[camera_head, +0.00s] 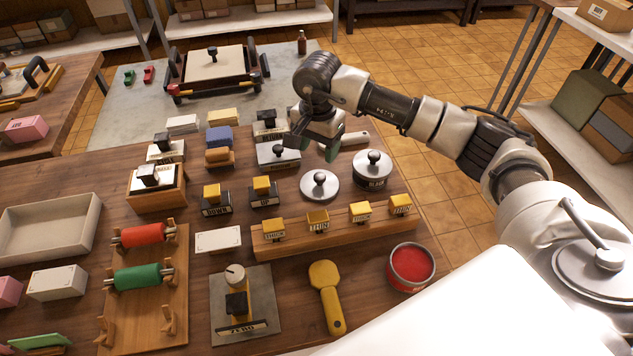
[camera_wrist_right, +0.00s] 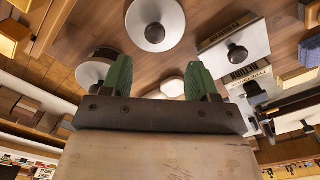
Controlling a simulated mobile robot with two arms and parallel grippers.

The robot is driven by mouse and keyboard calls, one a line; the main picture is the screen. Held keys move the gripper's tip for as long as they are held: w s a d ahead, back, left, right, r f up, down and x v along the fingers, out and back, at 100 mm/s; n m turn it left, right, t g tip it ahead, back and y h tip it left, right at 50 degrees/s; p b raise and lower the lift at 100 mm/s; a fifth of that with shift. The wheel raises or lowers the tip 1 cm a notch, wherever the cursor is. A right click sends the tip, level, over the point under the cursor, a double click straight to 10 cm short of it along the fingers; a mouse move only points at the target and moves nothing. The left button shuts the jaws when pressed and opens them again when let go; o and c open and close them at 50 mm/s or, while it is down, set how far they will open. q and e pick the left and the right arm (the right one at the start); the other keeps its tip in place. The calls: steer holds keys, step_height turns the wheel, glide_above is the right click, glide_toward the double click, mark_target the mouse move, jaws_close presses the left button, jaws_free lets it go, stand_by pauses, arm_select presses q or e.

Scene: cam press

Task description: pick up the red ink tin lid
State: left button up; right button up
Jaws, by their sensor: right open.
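A round grey metal lid with a dark knob (camera_head: 319,186) lies on the wooden table; no colour label shows on it. It seems to be the lid at the top of the right wrist view (camera_wrist_right: 155,24). The red ink tin (camera_head: 411,267) stands uncovered at the right front, its red ink showing. My right gripper (camera_head: 318,145) is open and empty above the table, behind the loose lid. Its green fingers (camera_wrist_right: 160,79) show apart in the wrist view, with the lid beyond their tips. My left gripper is not in view.
The black ink tin (camera_head: 373,168), lidded, stands just right of the loose lid. A knobbed stamp block (camera_head: 278,154) is at its left. A wooden rack with yellow blocks (camera_head: 337,233) lies in front. A pale handle (camera_head: 350,139) lies behind.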

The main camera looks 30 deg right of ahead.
mark_target(320, 176)
steer(key=f, duration=0.3)
steer(key=shift+s+p, duration=0.35)
steer(key=shift+s, duration=0.05)
steer(key=shift+f+p, duration=0.35)
steer(key=shift+f, duration=0.35)
step_height(320, 176, down, 4)
steer(key=shift+r+p, duration=0.2)
steer(key=shift+p, duration=0.55)
steer(key=shift+f, duration=0.4)
steer(key=shift+c, duration=0.2)
steer(key=c, duration=0.9)
steer(key=shift+d+r, duration=0.1)
steer(key=shift+c, duration=0.2)
